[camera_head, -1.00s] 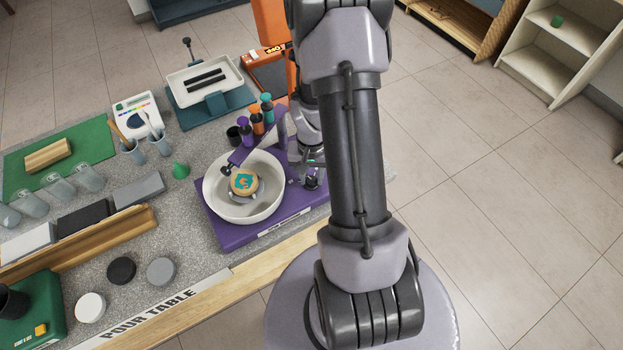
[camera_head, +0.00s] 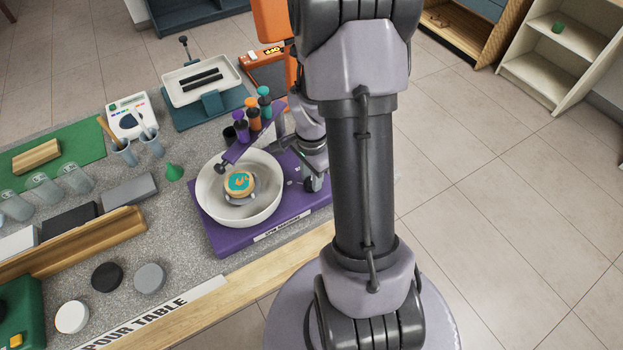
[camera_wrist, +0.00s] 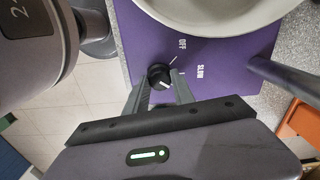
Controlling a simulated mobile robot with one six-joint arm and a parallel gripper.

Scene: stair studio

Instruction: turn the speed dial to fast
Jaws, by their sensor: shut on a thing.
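The speed dial (camera_wrist: 158,75) is a small black knob on the purple base (camera_wrist: 210,55) of the spin machine, seen in the wrist view. My gripper (camera_wrist: 160,84) is shut on the dial, one finger on each side. The words OFF and SLOW are printed on the base near the dial. No FAST label can be read, and which mark the dial points at is unclear. In the head view, the purple base (camera_head: 225,240) carries a white bowl (camera_head: 272,200) with a round tan piece (camera_head: 239,183) in it. My arm mostly hides the dial there.
Several coloured bottles (camera_head: 253,118) stand on a purple rack over the bowl's back edge. An orange stand (camera_head: 272,30) is behind. Open floor lies to the right.

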